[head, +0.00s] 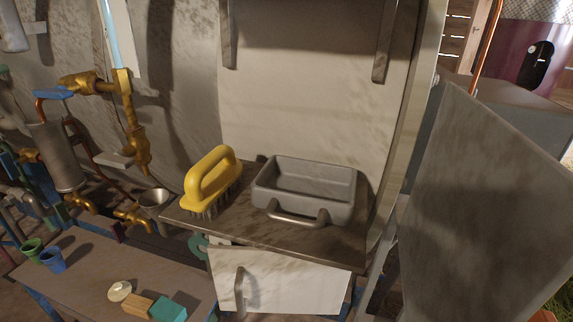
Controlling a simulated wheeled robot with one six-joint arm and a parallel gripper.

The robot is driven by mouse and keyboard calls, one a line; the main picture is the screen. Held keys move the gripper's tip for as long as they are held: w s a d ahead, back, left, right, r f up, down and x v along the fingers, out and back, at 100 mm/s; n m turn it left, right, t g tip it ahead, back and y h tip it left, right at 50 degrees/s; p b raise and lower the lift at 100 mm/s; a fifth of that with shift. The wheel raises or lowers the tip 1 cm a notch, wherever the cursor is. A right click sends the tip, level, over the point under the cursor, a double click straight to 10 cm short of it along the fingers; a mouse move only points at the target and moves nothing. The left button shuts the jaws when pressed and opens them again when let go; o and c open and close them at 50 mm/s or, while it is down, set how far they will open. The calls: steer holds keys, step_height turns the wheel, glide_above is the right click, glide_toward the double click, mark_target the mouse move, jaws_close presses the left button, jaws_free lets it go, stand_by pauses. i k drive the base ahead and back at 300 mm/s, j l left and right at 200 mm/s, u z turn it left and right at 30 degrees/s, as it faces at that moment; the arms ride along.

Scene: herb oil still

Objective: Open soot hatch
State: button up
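A pale, soiled panel (285,285) with a vertical grey handle (239,291) near its left side sits below the brown shelf, at the bottom middle of the head view. It looks like the soot hatch, though nothing labels it. Its top edge slants against the shelf, and I cannot tell whether it is fully shut. The picture cuts off the area below it. My gripper does not show in this view.
On the shelf (290,238) are a yellow brush (212,172) and a grey tray (305,185) with a front handle. A large grey door (485,195) stands open at right. Brass pipework (130,125) and a bench (85,275) with two cups and small blocks are at left.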

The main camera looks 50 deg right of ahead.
mark_target(246, 279)
steer(key=z, duration=1.05)
